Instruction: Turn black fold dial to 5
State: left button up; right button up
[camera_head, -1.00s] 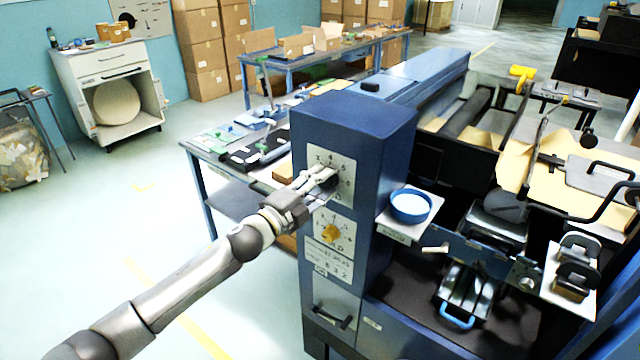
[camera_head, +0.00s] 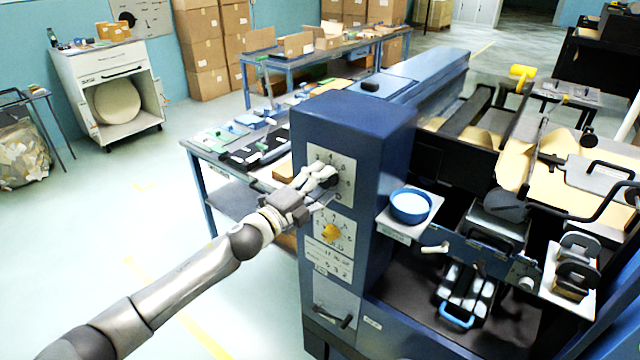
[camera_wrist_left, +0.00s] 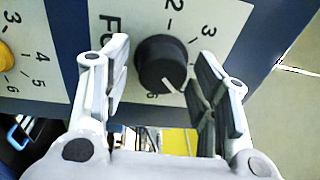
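The black fold dial (camera_head: 331,181) sits on the upper white number plate (camera_head: 345,163) of the blue machine column. In the left wrist view the dial (camera_wrist_left: 160,62) has a white pointer mark at its lower right edge, near a partly covered 6. 2 and 3 are readable; the figures between 3 and 6 are hidden behind a finger. My left gripper (camera_head: 320,174) is at the dial, and its fingers (camera_wrist_left: 163,75) stand on either side of it. Narrow gaps seem to show between the fingers and the dial. My right gripper is not in view.
A yellow dial (camera_head: 331,232) on a second plate sits just below. A blue round dish (camera_head: 411,205) stands on a small shelf right of the column. A dark handle (camera_head: 333,316) is lower down. The floor left of my arm is clear.

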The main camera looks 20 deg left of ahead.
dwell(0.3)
pick_arm(q)
jog(key=v, duration=1.2)
dwell(0.4)
